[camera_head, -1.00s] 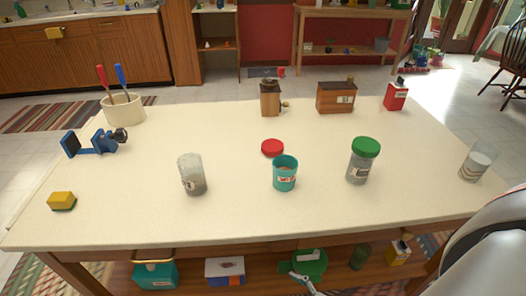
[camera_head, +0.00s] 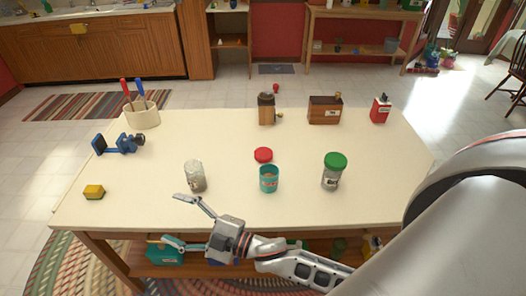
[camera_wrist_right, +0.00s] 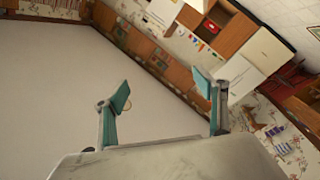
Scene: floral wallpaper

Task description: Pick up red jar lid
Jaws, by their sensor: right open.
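The red jar lid (camera_head: 263,154) lies on the pale table (camera_head: 330,215), just behind a teal open-topped jar (camera_head: 269,180). My right gripper (camera_head: 175,219) is at the table's front edge, to the left of the lid and nearer to me. Its two fingers are spread and nothing is between them. In the right wrist view the open fingers (camera_wrist_right: 163,90) point at the room, and no lid shows there. My left gripper is not in view.
A clear jar (camera_head: 195,177) stands left of the teal jar, and a green-lidded jar (camera_head: 332,172) right of it. A yellow sponge (camera_head: 94,191), blue clamp-like tool (camera_head: 118,144) and utensil crock (camera_head: 143,115) are at left. A grinder (camera_head: 266,109), wooden box (camera_head: 324,111) and red tin (camera_head: 380,110) stand behind.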

